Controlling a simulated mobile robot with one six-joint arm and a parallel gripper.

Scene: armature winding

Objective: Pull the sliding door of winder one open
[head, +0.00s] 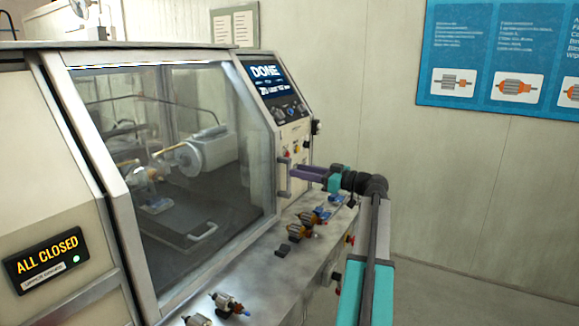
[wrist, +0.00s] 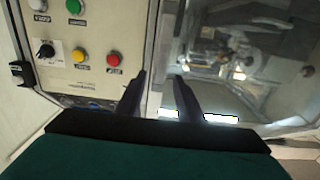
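The winder's sliding door (head: 200,150) is a large clear pane in a grey frame, and it is closed in the head view. Its upright grey bar handle (head: 284,178) is at the door's right edge. My gripper (head: 297,172) reaches in from the right, with its purple fingers level with the handle and very near it. In the wrist view my gripper (wrist: 160,76) has its two dark fingers apart, with a pale upright strip by the door edge between them. I cannot tell whether the fingers touch the handle. The door pane (wrist: 245,60) fills the right side there.
A display (head: 265,75) reads DONE, and a sign (head: 46,258) reads ALL CLOSED. Several armatures (head: 300,230) lie on the grey ledge (head: 262,262) below the door. Buttons (wrist: 113,59) sit left of the fingers. A blue poster (head: 500,50) hangs on the wall.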

